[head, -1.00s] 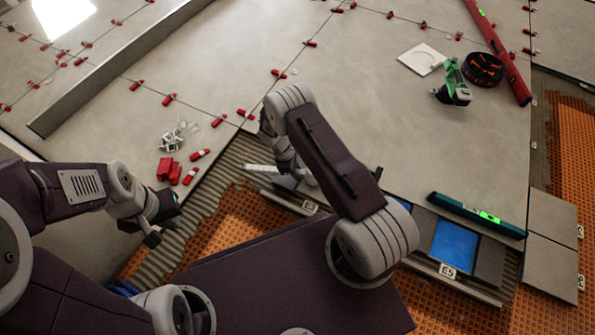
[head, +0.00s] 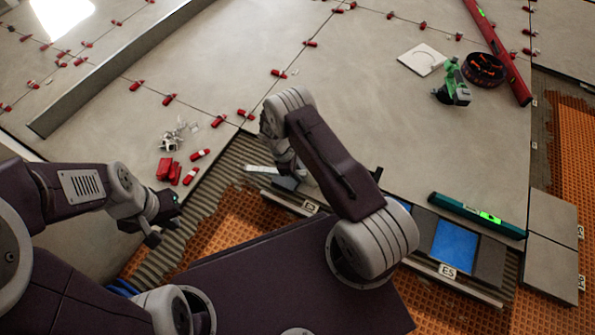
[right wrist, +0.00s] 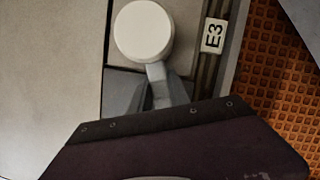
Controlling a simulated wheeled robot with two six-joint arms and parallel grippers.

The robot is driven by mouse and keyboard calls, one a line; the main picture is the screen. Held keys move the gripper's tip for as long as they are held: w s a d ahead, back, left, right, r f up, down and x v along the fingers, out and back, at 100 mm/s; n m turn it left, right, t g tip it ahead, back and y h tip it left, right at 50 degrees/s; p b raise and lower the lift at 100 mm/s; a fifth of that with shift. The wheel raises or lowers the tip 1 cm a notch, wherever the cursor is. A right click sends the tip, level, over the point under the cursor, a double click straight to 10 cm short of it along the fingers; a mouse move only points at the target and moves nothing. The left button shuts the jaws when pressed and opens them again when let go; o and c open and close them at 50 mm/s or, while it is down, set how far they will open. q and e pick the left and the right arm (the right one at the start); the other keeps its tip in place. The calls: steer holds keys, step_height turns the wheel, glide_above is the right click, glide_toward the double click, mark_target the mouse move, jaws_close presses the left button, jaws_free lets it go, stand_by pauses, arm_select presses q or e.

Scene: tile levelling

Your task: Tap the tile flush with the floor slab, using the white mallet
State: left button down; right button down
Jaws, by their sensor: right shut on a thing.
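The white mallet's round head (right wrist: 143,30) shows in the right wrist view, above a dark grey surface beside the pale floor slab (right wrist: 45,80). Its grey handle (right wrist: 157,85) runs down behind my dark wrist housing. My right gripper (head: 278,150) is shut on the mallet; its fingers are mostly hidden by my own arm in the head view. I cannot tell whether the mallet head touches anything. My left gripper (head: 167,217) is open and empty at the left, above the ridged mortar. The large floor slab (head: 370,110) fills the middle; I cannot tell which tile sits proud.
Red wedges (head: 170,168) and clear clips lie at the left. A green level (head: 478,215) lies by a blue pad (head: 455,245) at the slab's front edge.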

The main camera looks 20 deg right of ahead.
step_height(320, 180, up, 6)
steer(key=p, duration=0.5)
steer(key=shift+f, duration=0.35)
